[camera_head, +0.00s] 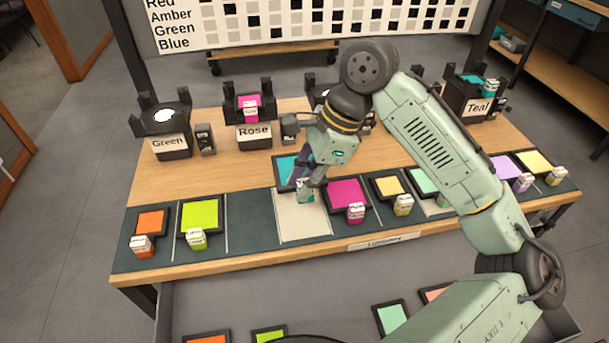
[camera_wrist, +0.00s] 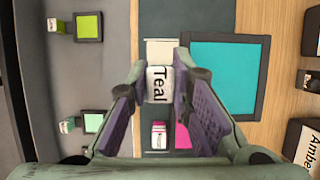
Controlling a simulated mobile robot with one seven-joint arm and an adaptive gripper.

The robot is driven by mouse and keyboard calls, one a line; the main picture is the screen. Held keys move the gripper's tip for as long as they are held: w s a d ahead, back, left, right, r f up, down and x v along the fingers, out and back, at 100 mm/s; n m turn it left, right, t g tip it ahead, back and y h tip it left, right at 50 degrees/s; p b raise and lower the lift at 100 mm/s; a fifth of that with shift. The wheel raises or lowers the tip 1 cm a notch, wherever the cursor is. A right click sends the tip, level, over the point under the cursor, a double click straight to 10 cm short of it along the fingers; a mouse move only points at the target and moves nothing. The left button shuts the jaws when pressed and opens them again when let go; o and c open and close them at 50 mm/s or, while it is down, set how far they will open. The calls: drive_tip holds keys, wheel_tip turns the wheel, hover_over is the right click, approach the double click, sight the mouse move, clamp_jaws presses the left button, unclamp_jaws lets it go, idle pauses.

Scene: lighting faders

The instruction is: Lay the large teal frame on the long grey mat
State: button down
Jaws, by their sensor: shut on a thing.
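The large teal frame (camera_head: 285,171) has a dark border and a teal middle, and also shows in the wrist view (camera_wrist: 224,75). My gripper (camera_head: 307,187) is shut on its white "Teal" block (camera_wrist: 159,85), at the frame's near side. The frame shows over the back edge of the long dark grey mat (camera_head: 253,224) and the wood behind. My gripper partly covers it in the head view. I cannot tell how far it is raised. A pale square patch (camera_head: 303,220) on the mat lies just in front of it.
On the mat, orange (camera_head: 151,222) and lime (camera_head: 200,214) frames lie left of the patch, and a magenta frame (camera_head: 347,193) lies close on its right. Labelled stands, including Green (camera_head: 170,148) and Rose (camera_head: 254,134), line the back. More frames lie below the front edge.

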drive_tip(key=shift+f+b, duration=1.4)
drive_tip(key=shift+f, duration=2.15)
drive_tip(key=shift+p, duration=0.5)
drive_tip(key=shift+a+f+b, duration=0.1)
drive_tip(key=shift+f+b, duration=0.2)
drive_tip(key=shift+f, duration=1.15)
drive_tip(key=c, duration=1.4)
unclamp_jaws()
drive_tip(key=shift+o, duration=0.2)
